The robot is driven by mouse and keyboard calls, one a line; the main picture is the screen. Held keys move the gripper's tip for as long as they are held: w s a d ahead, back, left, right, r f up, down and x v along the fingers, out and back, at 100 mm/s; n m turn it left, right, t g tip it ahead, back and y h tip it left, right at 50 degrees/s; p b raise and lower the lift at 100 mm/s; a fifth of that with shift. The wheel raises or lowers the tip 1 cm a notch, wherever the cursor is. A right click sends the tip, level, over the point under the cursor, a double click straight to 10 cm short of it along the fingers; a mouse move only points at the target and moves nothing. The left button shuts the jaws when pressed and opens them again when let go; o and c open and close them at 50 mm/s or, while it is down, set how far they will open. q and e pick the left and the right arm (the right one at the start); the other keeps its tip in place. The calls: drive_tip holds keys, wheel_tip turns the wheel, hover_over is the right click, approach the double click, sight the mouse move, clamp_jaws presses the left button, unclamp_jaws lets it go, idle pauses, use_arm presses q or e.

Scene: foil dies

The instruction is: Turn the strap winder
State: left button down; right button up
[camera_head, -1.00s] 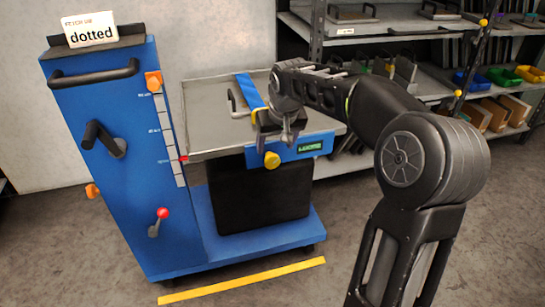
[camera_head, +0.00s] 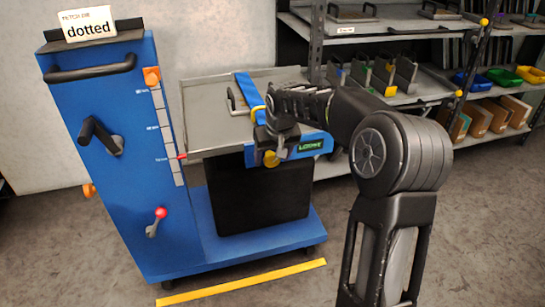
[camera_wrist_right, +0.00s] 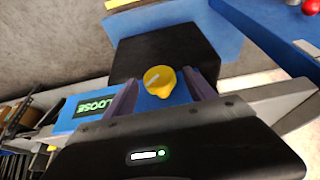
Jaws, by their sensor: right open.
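The strap winder is a yellow knob (camera_head: 271,159) on the blue front edge of the cart's tray. A green display (camera_head: 309,146) beside it reads "LOOSE", also in the right wrist view (camera_wrist_right: 94,106). A blue strap (camera_head: 245,90) runs over the tray toward the winder. My right gripper (camera_head: 272,150) is at the knob, pointing down. In the right wrist view its open fingers (camera_wrist_right: 160,84) stand either side of the yellow knob (camera_wrist_right: 158,79), which has a pale mark on top. I cannot tell whether they touch it. My left gripper is not in view.
The blue cart (camera_head: 125,180) has an upright panel with a black crank (camera_head: 100,137) and a red-tipped lever (camera_head: 157,220). A sign (camera_head: 87,24) on top reads "dotted". Shelves (camera_head: 350,60) with bins stand behind at the right. A yellow floor line (camera_head: 242,282) lies in front.

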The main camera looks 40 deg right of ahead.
drive_tip(key=shift+c, duration=0.4)
drive_tip(key=c, duration=1.3)
drive_tip(key=shift+o, duration=0.2)
drive_tip(key=shift+a+h, duration=0.1)
drive_tip(key=shift+h, duration=0.2)
drive_tip(key=shift+a+h, duration=0.1)
drive_tip(key=shift+h, duration=0.3)
drive_tip(key=shift+w+a+f+n+g+h, duration=0.15)
drive_tip(key=shift+n+g+h, duration=0.2)
drive_tip(key=shift+h, duration=0.25)
drive_tip(key=h, duration=0.1)
drive_tip(key=h+b, duration=0.1)
drive_tip(key=g+h+b, duration=0.1)
drive_tip(key=shift+w+a+f+n, duration=0.1)
drive_tip(key=shift+a+f+n, duration=0.1)
drive_tip(key=shift+a+n, duration=0.05)
drive_tip(key=shift+a+n+g+h+b, duration=0.1)
drive_tip(key=shift+n+g+h+b, duration=0.25)
drive_tip(key=shift+h, duration=0.55)
drive_tip(key=shift+n+g+h+b, duration=0.1)
drive_tip(key=shift+h+b, duration=0.45)
drive_tip(key=shift+h, duration=0.35)
